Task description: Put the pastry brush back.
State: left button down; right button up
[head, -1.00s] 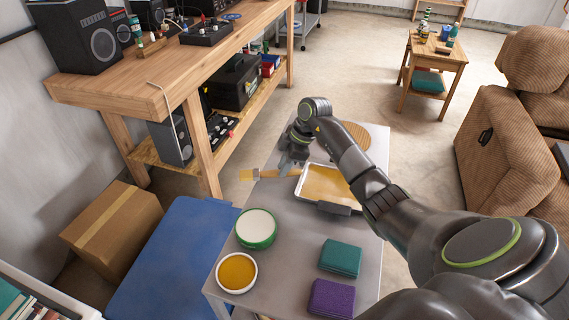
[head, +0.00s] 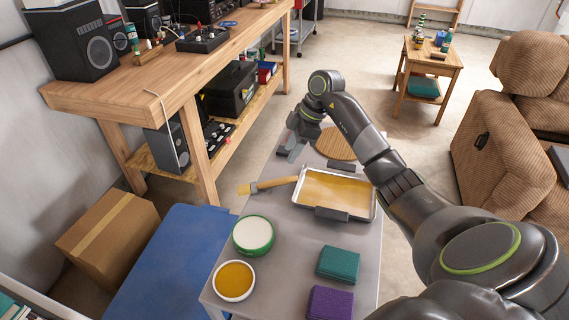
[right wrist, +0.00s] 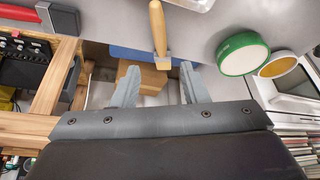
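The pastry brush (head: 269,185) has a wooden handle and pale bristles. It lies left of the metal tray (head: 335,216), its handle end at the tray's left rim and its bristles at the left edge of the grey table. My right gripper (head: 288,153) is behind the brush, apart from it. In the right wrist view the gripper (right wrist: 159,68) is open, with nothing held between its fingers; the brush (right wrist: 158,30) shows beyond the fingertips. My left gripper is not in view.
A round wooden board (head: 336,145) lies behind the tray. A green-rimmed tub (head: 253,235), a bowl of yellow filling (head: 234,280), a teal block (head: 338,264) and a purple block (head: 329,303) are in front. A wooden workbench (head: 120,92) stands at left.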

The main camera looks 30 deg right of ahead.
jog(key=shift+v, duration=2.2)
jog(key=shift+s+f, duration=0.1)
